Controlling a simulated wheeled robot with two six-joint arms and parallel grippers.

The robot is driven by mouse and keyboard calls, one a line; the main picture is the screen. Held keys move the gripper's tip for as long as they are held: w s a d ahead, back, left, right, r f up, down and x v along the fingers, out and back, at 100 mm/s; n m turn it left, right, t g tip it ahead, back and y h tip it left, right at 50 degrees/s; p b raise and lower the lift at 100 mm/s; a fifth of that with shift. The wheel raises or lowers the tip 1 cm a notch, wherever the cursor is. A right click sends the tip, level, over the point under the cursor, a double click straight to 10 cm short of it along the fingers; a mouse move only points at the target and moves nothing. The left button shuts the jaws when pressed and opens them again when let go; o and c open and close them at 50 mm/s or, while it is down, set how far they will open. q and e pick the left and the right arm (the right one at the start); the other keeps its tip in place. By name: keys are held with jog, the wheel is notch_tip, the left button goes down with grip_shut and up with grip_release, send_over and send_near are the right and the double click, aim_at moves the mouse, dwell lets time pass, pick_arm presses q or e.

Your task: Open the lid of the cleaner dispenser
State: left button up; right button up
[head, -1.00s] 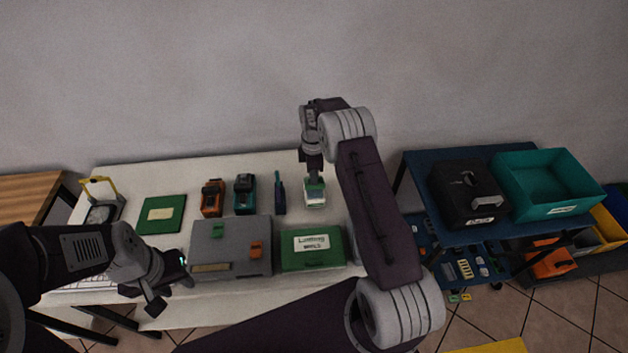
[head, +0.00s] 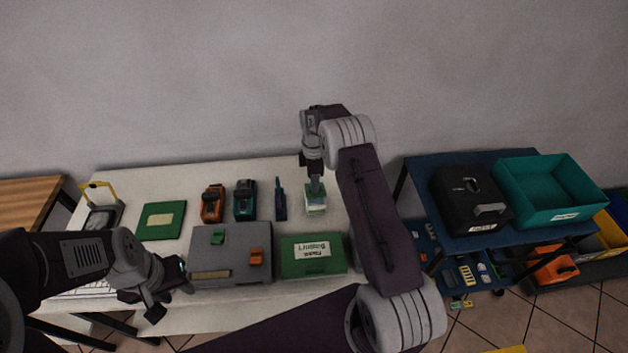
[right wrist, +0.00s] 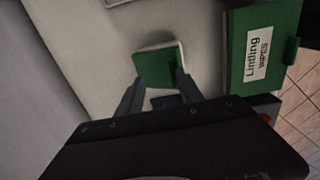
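The cleaner dispenser, as I take it, is a small white box with a green lid (head: 316,205), standing on the white table in the head view. In the right wrist view its green lid (right wrist: 157,60) lies flat, apparently closed, with a darker green part near its right edge. My right gripper (head: 315,186) points down at the box's back edge. In the right wrist view its two fingers (right wrist: 160,78) are apart, with the tips at the lid's near edge; contact cannot be told. My left gripper (head: 170,290) is at the table's front left, away from the box; its fingers are unclear.
A green labelled case (head: 313,268) and a grey case (head: 208,265) lie in front of the box. A blue tool (head: 281,200), a teal tool (head: 245,204) and an orange tool (head: 212,207) are to its left. A blue shelf unit (head: 415,173) stands at right.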

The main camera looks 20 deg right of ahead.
jog(key=shift+w, duration=0.1)
dwell(0.5)
dwell(0.3)
notch_tip(320, 180, up, 4)
jog(key=shift+w+r+b, duration=0.1)
jog(key=shift+w+b, duration=0.05)
jog(key=shift+b, duration=0.45)
jog(key=r, duration=0.5)
jog(key=shift+s, duration=0.3)
jog(key=shift+f, duration=0.1)
